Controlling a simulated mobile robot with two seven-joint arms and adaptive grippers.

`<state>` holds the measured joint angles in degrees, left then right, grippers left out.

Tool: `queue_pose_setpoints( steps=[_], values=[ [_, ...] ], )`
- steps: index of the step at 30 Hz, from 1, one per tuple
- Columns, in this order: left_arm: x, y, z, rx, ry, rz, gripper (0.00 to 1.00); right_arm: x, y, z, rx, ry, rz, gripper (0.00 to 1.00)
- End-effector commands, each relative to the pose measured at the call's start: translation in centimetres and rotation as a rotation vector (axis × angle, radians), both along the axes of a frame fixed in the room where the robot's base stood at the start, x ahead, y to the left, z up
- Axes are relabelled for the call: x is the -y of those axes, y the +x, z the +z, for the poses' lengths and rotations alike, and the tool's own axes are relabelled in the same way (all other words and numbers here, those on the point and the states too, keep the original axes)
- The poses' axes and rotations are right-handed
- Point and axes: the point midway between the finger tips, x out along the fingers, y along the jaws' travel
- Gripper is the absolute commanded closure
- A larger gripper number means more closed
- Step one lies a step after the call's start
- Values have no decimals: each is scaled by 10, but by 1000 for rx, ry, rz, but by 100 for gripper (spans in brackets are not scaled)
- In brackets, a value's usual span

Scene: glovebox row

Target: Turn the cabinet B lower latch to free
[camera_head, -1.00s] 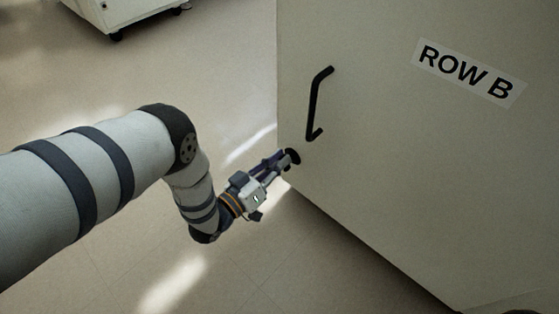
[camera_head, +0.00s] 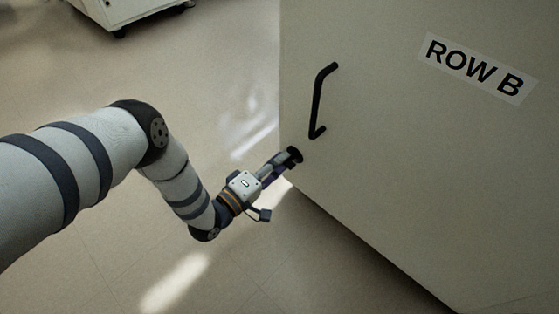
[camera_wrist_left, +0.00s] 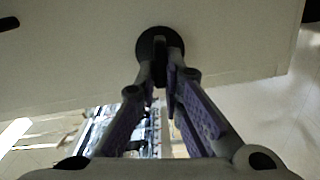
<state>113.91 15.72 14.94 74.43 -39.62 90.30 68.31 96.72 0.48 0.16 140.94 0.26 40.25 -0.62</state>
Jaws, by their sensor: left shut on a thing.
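The latch (camera_head: 295,154) is a small black round fitting low on the near-left edge of the light cabinet (camera_head: 400,170) labelled ROW B. My left gripper (camera_head: 283,160) reaches it from the lower left. In the left wrist view the latch's black disc (camera_wrist_left: 148,44) lies against the pale panel, and my left gripper's fingertips (camera_wrist_left: 160,70) are closed on the dark grip at its middle. The fingers hide part of that grip, so I cannot tell its exact angle. My right gripper is not in view.
A black bar handle (camera_head: 317,103) is mounted on the cabinet just above the latch. A white wheeled unit (camera_head: 125,10) stands far back at the top left. The floor (camera_head: 120,260) around my left arm is clear.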

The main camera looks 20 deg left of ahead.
Motion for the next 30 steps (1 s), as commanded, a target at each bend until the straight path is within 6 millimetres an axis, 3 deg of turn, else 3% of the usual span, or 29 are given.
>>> queue_pose_setpoints(
  steps=[12, 29, 30],
  values=[
    [2, -1, -3, -66, -175, -5, 100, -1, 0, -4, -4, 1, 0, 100],
    [2, -1, -3, -76, -205, -6, 100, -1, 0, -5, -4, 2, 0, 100],
    [2, -1, -3, -78, -205, -7, 90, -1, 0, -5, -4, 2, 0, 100]
  ],
)
